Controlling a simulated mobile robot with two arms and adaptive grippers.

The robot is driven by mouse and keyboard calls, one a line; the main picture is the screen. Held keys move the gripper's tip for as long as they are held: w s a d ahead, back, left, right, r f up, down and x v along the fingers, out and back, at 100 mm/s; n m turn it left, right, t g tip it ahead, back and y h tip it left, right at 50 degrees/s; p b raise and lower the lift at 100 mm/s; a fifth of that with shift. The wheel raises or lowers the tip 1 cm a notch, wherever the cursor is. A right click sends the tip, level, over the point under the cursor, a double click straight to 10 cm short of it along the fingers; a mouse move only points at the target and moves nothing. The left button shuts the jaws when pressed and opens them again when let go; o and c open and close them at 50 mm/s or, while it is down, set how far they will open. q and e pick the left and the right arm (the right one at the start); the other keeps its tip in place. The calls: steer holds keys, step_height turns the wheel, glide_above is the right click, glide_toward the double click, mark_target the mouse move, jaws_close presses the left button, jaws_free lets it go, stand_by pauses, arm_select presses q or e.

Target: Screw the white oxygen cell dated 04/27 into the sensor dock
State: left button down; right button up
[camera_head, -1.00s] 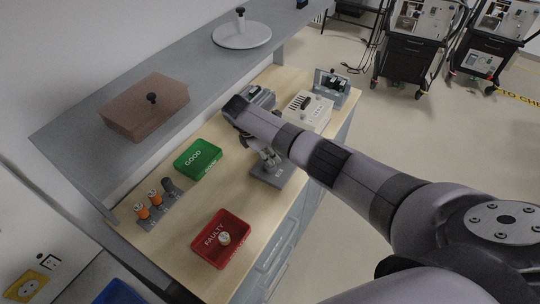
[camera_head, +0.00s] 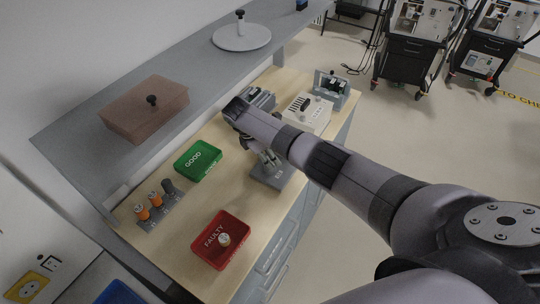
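My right gripper (camera_head: 269,160) points down over a grey block (camera_head: 272,177), which looks like the sensor dock, near the bench's front edge. My arm hides most of the space behind it. I cannot tell whether the fingers hold a cell or whether they are open or shut. A small white cell (camera_head: 224,240) stands in the red FAULTY tray (camera_head: 207,256); its date is too small to read. Two orange-bodied cells (camera_head: 142,212) and a dark grey piece (camera_head: 169,187) stand in a grey rack (camera_head: 162,214). My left gripper is out of view.
A green GOOD tray (camera_head: 184,174) looks empty. A beige device (camera_head: 317,110) and a grey holder (camera_head: 338,88) stand at the bench's far end. A grey shelf (camera_head: 205,73) with a brown box (camera_head: 145,105) overhangs the bench's back. Bare wood lies between the trays.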

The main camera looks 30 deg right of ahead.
steer(key=shift+o, duration=0.4)
steer(key=shift+r+n+p, duration=0.15)
steer(key=shift+n+p, duration=0.25)
steer(key=shift+p, duration=0.05)
steer(key=shift+d+n+t, duration=0.1)
steer(key=shift+n+t, duration=0.6)
steer(key=shift+n, duration=0.5)
steer(key=n+t, duration=0.2)
steer(key=n, duration=0.3)
steer(key=shift+n, duration=0.4)
